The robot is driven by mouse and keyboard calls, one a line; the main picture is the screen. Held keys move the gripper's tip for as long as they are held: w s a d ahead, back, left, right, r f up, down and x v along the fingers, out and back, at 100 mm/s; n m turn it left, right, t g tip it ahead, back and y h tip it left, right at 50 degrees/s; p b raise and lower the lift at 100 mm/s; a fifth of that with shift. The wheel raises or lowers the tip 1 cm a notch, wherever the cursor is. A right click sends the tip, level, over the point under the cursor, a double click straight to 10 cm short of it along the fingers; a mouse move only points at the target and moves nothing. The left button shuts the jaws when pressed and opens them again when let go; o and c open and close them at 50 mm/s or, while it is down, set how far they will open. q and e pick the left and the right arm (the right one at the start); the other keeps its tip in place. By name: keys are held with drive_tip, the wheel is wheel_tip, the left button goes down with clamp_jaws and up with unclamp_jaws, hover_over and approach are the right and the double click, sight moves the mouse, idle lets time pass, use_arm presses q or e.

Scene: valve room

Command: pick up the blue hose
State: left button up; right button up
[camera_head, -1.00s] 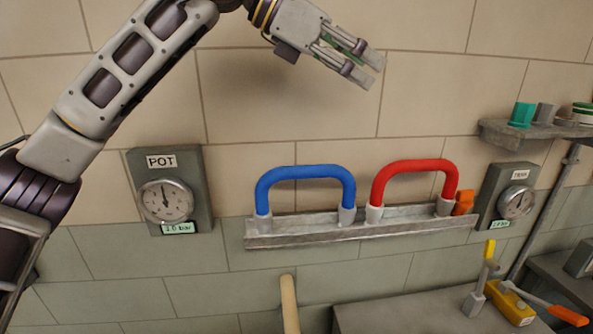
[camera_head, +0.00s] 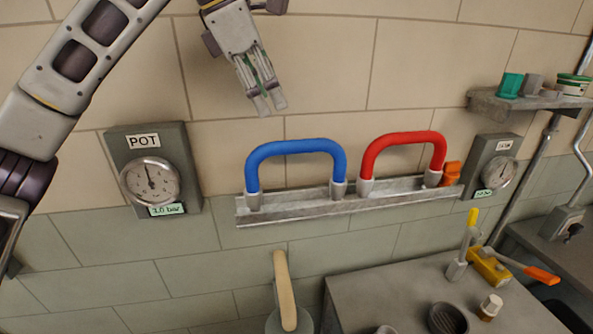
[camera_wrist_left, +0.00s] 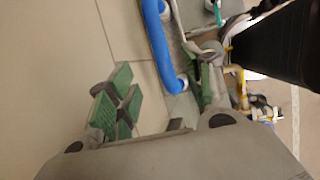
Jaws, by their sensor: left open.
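The blue hose (camera_head: 296,147) is a thick arch with both grey ends seated on a metal wall rack (camera_head: 300,211). My left gripper (camera_head: 269,106) points down just above the left part of the hose's arch in the head view, apart from it in the picture. Its fingers are empty. In the left wrist view, the open green-padded fingers (camera_wrist_left: 160,95) show, with the blue hose (camera_wrist_left: 160,50) running between them in the picture, beyond the fingertips. The right gripper is not in view.
A red hose (camera_head: 404,141) sits on the same rack to the right. A POT gauge (camera_head: 150,182) hangs left of the rack, another gauge (camera_head: 495,172) right. A shelf with cups (camera_head: 520,103) is at upper right. A bench (camera_head: 380,285) with tools stands below.

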sight(293, 141)
use_arm(q)
drive_tip(key=shift+d, duration=0.1)
drive_tip(key=shift+p+x, duration=0.5)
drive_tip(key=shift+x, duration=3.8)
drive_tip(key=shift+f, duration=0.15)
drive_tip(key=shift+p+x, duration=0.75)
drive_tip(key=shift+x, duration=1.7)
drive_tip(key=shift+w+d, duration=0.1)
drive_tip(key=shift+c, duration=0.2)
